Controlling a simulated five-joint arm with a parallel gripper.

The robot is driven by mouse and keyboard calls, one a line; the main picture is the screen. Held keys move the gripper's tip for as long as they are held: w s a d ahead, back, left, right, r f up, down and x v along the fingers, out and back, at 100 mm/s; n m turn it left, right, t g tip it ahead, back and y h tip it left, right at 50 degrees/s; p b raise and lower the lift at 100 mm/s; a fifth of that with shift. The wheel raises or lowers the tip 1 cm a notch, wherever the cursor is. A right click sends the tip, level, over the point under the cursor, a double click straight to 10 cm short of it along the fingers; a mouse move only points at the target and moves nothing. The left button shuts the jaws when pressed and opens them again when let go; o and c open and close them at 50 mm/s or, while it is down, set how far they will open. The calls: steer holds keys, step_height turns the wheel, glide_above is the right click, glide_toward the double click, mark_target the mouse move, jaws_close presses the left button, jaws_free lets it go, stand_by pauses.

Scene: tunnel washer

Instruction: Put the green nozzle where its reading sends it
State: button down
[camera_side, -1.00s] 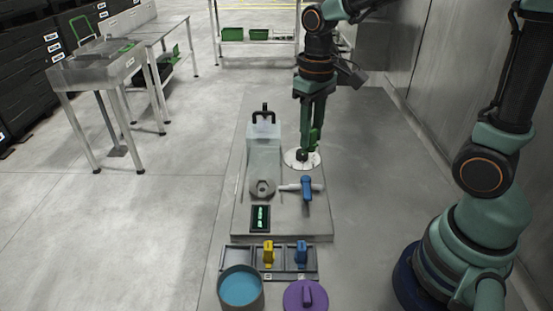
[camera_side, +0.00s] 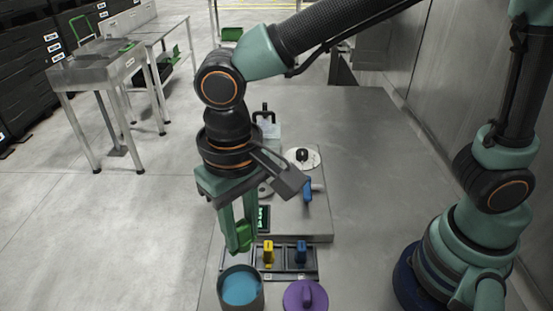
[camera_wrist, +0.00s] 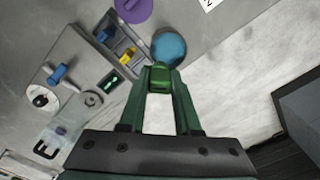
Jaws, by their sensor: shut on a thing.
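My gripper (camera_side: 240,245) is shut on the green nozzle (camera_side: 236,233), held in the air near the left end of the black tray (camera_side: 284,276). The nozzle also shows between the fingertips in the wrist view (camera_wrist: 160,80). The tray holds a yellow nozzle (camera_side: 268,252) in its middle compartment and a blue nozzle (camera_side: 301,252) in its right one. The left compartment is partly hidden behind my gripper and the nozzle. A small display with green marks (camera_side: 263,219) is partly covered by my gripper; its reading is too small to make out.
A round pot with blue contents (camera_side: 240,289) stands in front of the tray's left end. A purple lid-like piece (camera_side: 305,297) lies to its right. A white disc with a black knob (camera_side: 303,158) and a blue-handled fitting (camera_side: 307,190) are on the plate behind.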

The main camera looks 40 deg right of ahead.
steer(key=shift+f, duration=2.8)
steer(key=c, duration=0.5)
jaws_free()
steer(key=shift+c, duration=0.2)
step_height(320, 180, up, 12)
steer(key=shift+r, duration=0.1)
steer(key=w+d+t, duration=0.3)
steer(key=d+t, duration=0.2)
steer(key=d, duration=2.1)
steer(key=shift+w+r+t, duration=0.15)
steer(key=shift+r+t, duration=0.15)
steer(key=shift+r, duration=0.1)
